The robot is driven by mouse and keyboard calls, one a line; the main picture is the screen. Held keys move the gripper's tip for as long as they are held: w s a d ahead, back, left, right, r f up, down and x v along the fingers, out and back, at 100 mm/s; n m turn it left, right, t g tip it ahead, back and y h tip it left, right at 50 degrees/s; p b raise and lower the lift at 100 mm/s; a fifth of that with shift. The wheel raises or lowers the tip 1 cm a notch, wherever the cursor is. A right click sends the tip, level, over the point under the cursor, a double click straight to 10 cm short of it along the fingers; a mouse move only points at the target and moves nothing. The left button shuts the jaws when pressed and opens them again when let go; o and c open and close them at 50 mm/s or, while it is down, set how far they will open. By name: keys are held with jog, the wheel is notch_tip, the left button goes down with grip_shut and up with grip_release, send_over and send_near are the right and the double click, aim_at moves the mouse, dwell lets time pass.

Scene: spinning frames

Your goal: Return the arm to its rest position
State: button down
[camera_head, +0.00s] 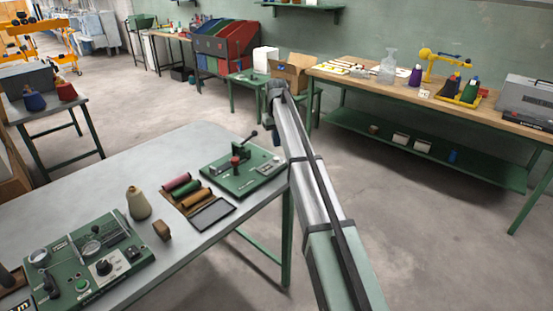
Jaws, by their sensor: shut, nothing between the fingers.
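My arm (312,190) rises from the bottom edge and reaches forward and slightly left, past the right end of the grey workbench. My gripper (275,100) is the small dark end of the arm, seen from behind. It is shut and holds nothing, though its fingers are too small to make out. It is in line with the gap between the grey bench and the back tables and shows no contact with anything.
The grey workbench (95,195) bears a green device with a lever (222,181), several thread rolls (186,188), a beige cone (138,204) and a green control panel (88,268). A wooden-topped table (350,80) stands at the back right. Floor (420,235) is clear at right.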

jog(key=shift+r, duration=0.6)
jog(key=d+f+m+g, duration=0.2)
jog(key=d+f+m, duration=0.3)
jog(key=d+f, duration=1.1)
jog(key=s+d+f+m+g, duration=0.1)
jog(key=s+d+f, duration=0.2)
jog(key=d+f, duration=0.15)
jog(key=s+d+f+m, duration=0.1)
jog(key=s+d+f, duration=0.15)
jog(key=f, duration=0.35)
jog(key=s+a+f+n+g, duration=0.1)
jog(key=s+a+f, duration=0.2)
jog(key=s+f, duration=0.95)
jog(key=s+a+f+n+g, duration=0.1)
jog(key=s+a+f, duration=0.2)
jog(key=s+f, duration=0.95)
jog(key=s+a+f+n+g, duration=0.1)
jog(key=s+a+f, duration=0.1)
jog(key=s, duration=1.7)
jog(key=s+a+f+n, duration=0.1)
jog(key=s+a+f, duration=0.1)
jog(key=s, duration=1.7)
jog(key=shift+s+a+f+g, duration=0.2)
jog(key=shift+a+g, duration=0.2)
jog(key=shift+a, duration=0.25)
